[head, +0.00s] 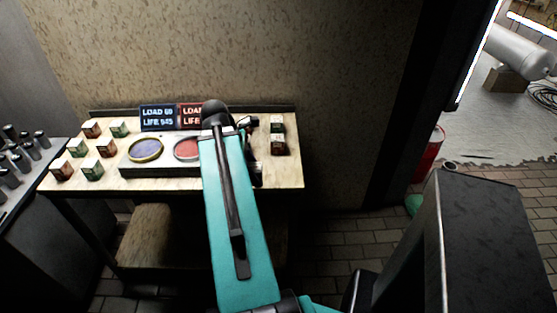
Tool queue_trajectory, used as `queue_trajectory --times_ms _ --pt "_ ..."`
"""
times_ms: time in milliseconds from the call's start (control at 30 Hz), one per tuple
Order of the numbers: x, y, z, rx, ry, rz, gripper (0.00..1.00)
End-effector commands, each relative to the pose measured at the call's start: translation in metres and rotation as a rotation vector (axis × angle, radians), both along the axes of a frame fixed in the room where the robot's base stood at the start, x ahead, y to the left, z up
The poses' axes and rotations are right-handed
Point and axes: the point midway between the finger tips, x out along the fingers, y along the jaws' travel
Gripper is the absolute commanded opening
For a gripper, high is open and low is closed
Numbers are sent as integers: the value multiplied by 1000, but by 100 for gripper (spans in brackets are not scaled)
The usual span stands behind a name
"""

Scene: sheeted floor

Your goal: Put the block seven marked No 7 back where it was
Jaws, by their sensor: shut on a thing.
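My teal arm reaches over a wooden bench. My gripper (250,125) is a small dark shape beside the arm's far end, over the right part of the bench. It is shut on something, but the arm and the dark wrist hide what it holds. A green-sided block (277,125) and a brown-red block (278,145) stand at the bench's right end, just right of the gripper. Several more green or brown-red blocks with pale tops, such as this front one (92,170), stand at the left end. I cannot read any number, so I cannot tell which is block seven.
A blue disc (146,149) and a red disc (187,149) sit mid-bench; the arm partly covers the red one. Behind them are a blue sign (159,117) and a red sign (191,116). A stool (150,235) is under the bench (290,178). A dark cabinet (490,225) stands right.

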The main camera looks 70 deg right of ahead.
Motion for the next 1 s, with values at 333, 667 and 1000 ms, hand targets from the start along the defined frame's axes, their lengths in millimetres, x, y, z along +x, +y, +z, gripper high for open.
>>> queue_trajectory --times_ms 333,667,1000 --pt "-4 -6 3 1 0 -1 5" --pt "-13 -34 -2 2 0 -5 5" --pt "-31 -85 -7 2 0 -4 5"
